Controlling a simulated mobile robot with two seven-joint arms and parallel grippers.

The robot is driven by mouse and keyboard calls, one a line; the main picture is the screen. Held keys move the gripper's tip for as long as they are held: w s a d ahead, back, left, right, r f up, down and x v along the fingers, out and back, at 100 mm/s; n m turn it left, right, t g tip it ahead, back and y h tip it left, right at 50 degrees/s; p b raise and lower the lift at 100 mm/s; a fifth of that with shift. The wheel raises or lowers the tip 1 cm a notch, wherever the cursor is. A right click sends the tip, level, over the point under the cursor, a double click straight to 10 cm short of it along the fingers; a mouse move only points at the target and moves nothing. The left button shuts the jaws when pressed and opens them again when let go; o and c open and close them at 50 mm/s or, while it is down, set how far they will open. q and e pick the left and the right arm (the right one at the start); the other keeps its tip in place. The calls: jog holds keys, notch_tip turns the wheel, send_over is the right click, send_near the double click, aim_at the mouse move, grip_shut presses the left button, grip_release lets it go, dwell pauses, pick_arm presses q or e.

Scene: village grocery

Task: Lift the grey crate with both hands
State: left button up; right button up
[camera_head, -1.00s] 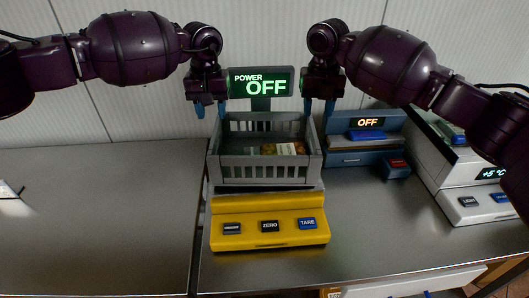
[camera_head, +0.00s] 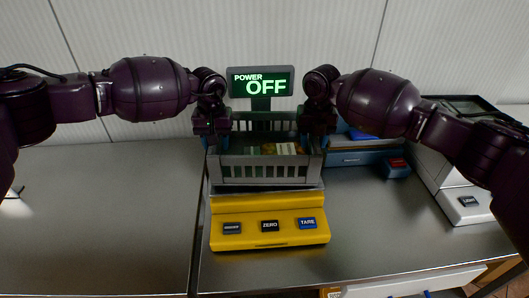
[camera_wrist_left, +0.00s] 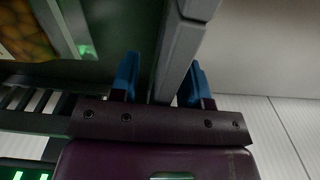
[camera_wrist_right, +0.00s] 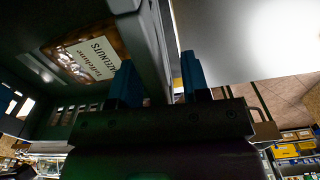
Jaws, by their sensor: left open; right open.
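The grey crate (camera_head: 264,171) sits upright on the yellow scale (camera_head: 268,232), with a packet labelled hazelnuts (camera_head: 280,149) inside. My left gripper (camera_head: 212,142) is at the crate's left side. In the left wrist view its blue fingers (camera_wrist_left: 160,82) are open, one on each side of the crate wall (camera_wrist_left: 182,50). My right gripper (camera_head: 318,140) is at the right side. In the right wrist view its blue fingers (camera_wrist_right: 160,80) are open and straddle the other crate wall (camera_wrist_right: 153,40). In the head view the fingertips are hidden.
A display reading POWER OFF (camera_head: 261,83) stands just behind the crate. A blue device (camera_head: 350,158) and a white device (camera_head: 455,190) stand to the right. The steel counter (camera_head: 110,220) is clear on the left.

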pick_arm(q)
grip_shut()
pick_arm(e)
grip_shut()
pick_arm(q)
jog(key=shift+r, duration=0.1)
pick_arm(e)
jog(key=shift+r, duration=0.1)
